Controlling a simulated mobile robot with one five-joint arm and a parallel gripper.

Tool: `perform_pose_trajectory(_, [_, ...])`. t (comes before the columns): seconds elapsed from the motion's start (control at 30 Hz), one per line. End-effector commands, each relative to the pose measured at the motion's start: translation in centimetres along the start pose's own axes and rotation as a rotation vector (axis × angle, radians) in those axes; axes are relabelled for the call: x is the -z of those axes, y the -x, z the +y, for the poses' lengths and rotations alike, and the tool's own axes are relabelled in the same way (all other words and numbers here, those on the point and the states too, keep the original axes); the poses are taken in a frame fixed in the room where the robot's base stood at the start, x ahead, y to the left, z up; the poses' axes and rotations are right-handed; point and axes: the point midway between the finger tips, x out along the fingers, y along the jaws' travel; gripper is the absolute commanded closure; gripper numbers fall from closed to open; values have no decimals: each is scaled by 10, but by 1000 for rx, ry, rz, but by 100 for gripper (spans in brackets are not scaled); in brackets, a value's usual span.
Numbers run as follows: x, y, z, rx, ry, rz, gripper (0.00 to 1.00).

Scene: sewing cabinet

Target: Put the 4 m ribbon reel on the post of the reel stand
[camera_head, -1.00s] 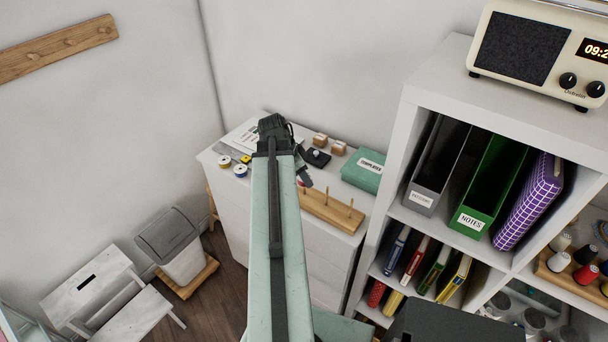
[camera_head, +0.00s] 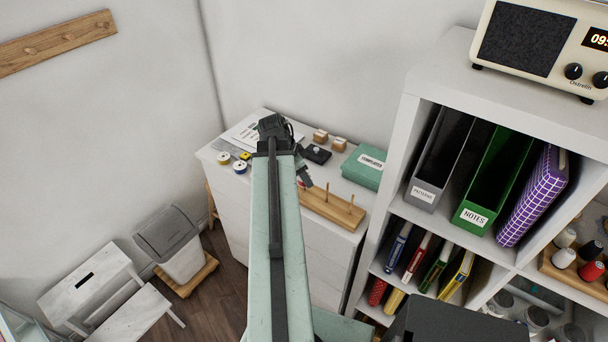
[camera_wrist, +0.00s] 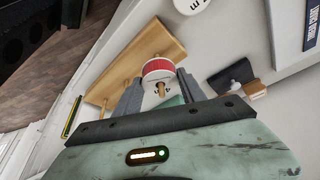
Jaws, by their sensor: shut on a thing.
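My gripper (camera_wrist: 158,84) is shut on a red and white ribbon reel (camera_wrist: 158,69), held between its two fingers; its length label cannot be read. The reel stand (camera_head: 334,209) is a long wooden base with upright posts on the white cabinet. In the wrist view the stand (camera_wrist: 128,68) lies behind the reel. A wooden post end shows just below the reel there; I cannot tell whether it passes through the reel. In the head view my gripper (camera_head: 304,181) is above the stand's left end, and my arm hides part of it.
The white cabinet top (camera_head: 215,153) also holds two more reels (camera_head: 240,167), a dark pad (camera_head: 317,154), small wooden blocks (camera_head: 321,136) and a green box (camera_head: 363,167). A tall white shelf (camera_head: 412,112) stands close on the right.

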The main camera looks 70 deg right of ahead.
Motion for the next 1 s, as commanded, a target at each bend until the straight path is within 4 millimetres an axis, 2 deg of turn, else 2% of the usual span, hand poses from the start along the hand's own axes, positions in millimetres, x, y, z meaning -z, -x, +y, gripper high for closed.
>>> perform_pose_trajectory(0.13, [0, 0, 0, 0, 0, 0, 91])
perform_pose_trajectory(0.17, [0, 0, 0, 0, 0, 0, 44])
perform_pose_trajectory(0.2, [0, 0, 0, 0, 0, 0, 33])
perform_pose_trajectory(0.23, [0, 0, 0, 0, 0, 0, 27])
perform_pose_trajectory(0.53, [0, 1, 0, 0, 0, 0, 27])
perform_pose_trajectory(0.67, [1, 8, 0, 0, 0, 0, 27])
perform_pose_trajectory(0.77, [2, 22, 0, 0, 0, 0, 27])
perform_pose_trajectory(1.0, [4, 68, 1, 0, 1, 0, 27])
